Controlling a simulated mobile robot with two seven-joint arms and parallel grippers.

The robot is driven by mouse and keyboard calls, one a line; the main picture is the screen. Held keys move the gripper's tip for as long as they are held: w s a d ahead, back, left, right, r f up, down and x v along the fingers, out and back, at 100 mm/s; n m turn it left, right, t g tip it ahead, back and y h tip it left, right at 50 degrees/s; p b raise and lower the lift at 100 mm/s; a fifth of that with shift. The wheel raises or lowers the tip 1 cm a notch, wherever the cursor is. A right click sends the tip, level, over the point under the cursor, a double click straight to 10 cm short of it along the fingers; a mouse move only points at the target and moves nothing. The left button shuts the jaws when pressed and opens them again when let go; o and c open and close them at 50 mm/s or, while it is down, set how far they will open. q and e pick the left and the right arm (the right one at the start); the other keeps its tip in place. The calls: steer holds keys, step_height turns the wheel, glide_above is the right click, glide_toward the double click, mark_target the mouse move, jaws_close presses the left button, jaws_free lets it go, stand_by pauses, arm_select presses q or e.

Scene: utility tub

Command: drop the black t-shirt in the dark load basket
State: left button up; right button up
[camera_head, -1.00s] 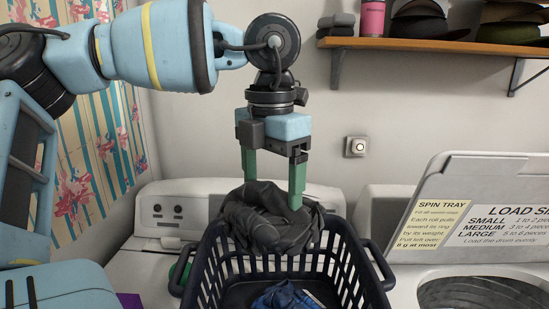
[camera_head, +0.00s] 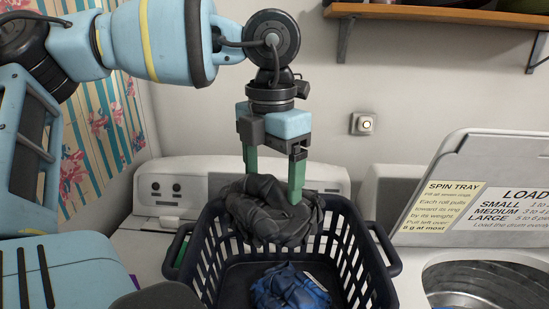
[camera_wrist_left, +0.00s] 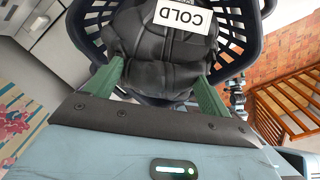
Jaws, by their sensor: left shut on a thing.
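The black t-shirt (camera_head: 268,212) is a crumpled dark bundle held at the back part of the dark load basket. It also shows in the left wrist view (camera_wrist_left: 150,60), with a white tag reading COLD (camera_wrist_left: 183,16) in front of or on it. My left gripper (camera_head: 272,190) points down, and its green fingers are shut on the t-shirt. The dark load basket (camera_head: 362,238) is a dark slatted basket with side handles, below and around the bundle. Whether the t-shirt touches the basket is hard to tell. My right gripper is not in view.
A blue cloth (camera_head: 288,288) lies in the basket. A white machine (camera_head: 180,185) stands behind it. At the right are an open round drum (camera_head: 480,285) and a raised lid with signs (camera_head: 480,190). A wooden shelf (camera_head: 430,14) hangs above.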

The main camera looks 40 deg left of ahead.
arm_select(q)
steer(key=shift+f, duration=0.9)
steer(key=o, duration=1.3)
steer(key=shift+r+b, duration=0.4)
steer(key=shift+r, duration=3.55)
